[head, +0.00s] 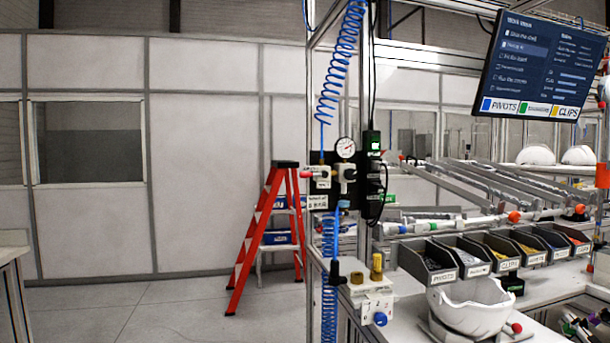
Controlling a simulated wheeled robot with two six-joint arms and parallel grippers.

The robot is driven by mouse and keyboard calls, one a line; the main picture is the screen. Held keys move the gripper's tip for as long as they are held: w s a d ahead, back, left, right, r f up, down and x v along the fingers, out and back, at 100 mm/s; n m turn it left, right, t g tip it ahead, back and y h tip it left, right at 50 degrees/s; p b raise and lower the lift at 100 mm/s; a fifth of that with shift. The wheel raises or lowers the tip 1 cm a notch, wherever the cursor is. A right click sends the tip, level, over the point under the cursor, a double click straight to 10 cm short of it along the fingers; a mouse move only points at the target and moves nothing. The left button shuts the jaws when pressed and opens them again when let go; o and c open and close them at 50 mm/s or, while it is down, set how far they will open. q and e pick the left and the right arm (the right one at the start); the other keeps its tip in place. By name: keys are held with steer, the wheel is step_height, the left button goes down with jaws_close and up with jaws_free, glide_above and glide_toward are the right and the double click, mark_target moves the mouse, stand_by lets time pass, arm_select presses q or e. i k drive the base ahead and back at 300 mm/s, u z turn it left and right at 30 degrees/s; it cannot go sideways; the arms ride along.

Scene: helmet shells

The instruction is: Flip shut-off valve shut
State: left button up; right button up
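A small air panel is fixed to the upright metal post of the workstation in the middle of the head view. A round pressure gauge (345,148) sits at its top. Left of and below the gauge is a pale valve body (323,178), which I take to be the shut-off valve. A small red end (307,175) sticks out on its left side. A small white label (317,201) hangs below it, its print too small to read surely. I cannot tell whether the valve is open or shut. Neither of my grippers shows.
Blue coiled hoses (340,62) run above and below the panel. A white block with yellow and blue knobs (374,303) stands lower down. Labelled bins (440,277) and a white helmet shell (470,308) are on the bench at right. A red ladder (255,240) stands behind; floor at left is clear.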

mark_target(303, 174)
steer(key=i, duration=0.15)
steer(key=u, duration=0.1)
steer(key=k, duration=0.6)
steer(key=u, duration=0.45)
steer(key=i, duration=0.9)
steer(key=z, duration=0.65)
steer(key=i, duration=0.4)
steer(key=z, duration=0.5)
